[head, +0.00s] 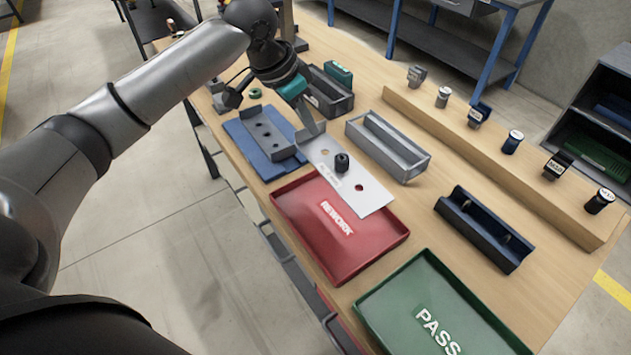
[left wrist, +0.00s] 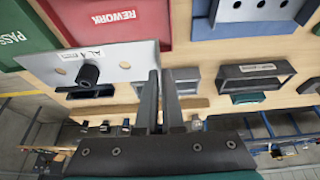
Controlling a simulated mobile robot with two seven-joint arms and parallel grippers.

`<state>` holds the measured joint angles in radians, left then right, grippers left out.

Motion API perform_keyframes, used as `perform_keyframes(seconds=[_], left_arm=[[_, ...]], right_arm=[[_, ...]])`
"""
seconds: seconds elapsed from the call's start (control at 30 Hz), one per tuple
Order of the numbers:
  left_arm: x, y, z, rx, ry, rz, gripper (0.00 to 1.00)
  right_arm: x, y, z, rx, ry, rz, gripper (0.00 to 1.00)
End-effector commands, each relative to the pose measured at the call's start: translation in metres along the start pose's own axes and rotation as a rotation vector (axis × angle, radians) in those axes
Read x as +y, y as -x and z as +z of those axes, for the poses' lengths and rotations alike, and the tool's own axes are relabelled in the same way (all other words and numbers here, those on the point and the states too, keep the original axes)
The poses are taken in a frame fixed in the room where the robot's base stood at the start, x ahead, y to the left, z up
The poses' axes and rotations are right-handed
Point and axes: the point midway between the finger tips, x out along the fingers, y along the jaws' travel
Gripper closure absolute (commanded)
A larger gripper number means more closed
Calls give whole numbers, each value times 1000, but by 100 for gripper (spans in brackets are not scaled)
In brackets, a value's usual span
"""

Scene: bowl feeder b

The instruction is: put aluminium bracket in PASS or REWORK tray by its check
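The aluminium bracket (head: 345,190) is a flat silver plate with holes, a small label and a short black cylinder standing on its middle. It lies over the far edge of the red REWORK tray (head: 340,262), seemingly above it. My left gripper (head: 313,128) is at the bracket's far end. In the left wrist view the fingers (left wrist: 161,75) are close together at the end of the bracket (left wrist: 120,58), apparently shut on its upturned end. The green PASS tray (head: 385,298) is at the front right. My right gripper is not in view.
A blue fixture (head: 243,147) with a holed grey block stands left of the bracket. A grey open bin (head: 395,150) and a dark blue bin (head: 483,232) stand to the right. A raised wooden ledge (head: 510,160) carries several small items. Both trays look empty.

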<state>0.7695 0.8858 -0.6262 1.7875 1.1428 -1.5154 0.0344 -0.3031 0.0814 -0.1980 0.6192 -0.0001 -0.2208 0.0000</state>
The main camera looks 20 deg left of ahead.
Motion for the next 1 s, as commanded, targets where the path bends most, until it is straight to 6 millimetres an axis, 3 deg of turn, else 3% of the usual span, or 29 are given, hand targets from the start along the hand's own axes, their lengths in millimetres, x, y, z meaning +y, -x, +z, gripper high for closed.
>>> perform_keyframes(seconds=[0.1, 0.3, 0.47, 0.8, 1.0], left_arm=[[0, -32, 14, -2, 2, 1, 100], [-1, -68, 28, 1, 1, -1, 100], [-1, -78, 32, 2, 0, -1, 100], [-2, -125, 51, 2, 2, -1, 100], [-2, -128, 52, 3, 1, -2, 100]], right_arm=[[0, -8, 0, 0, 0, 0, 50], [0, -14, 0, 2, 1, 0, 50], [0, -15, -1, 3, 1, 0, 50], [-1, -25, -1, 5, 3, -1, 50], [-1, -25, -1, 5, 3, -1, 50]])
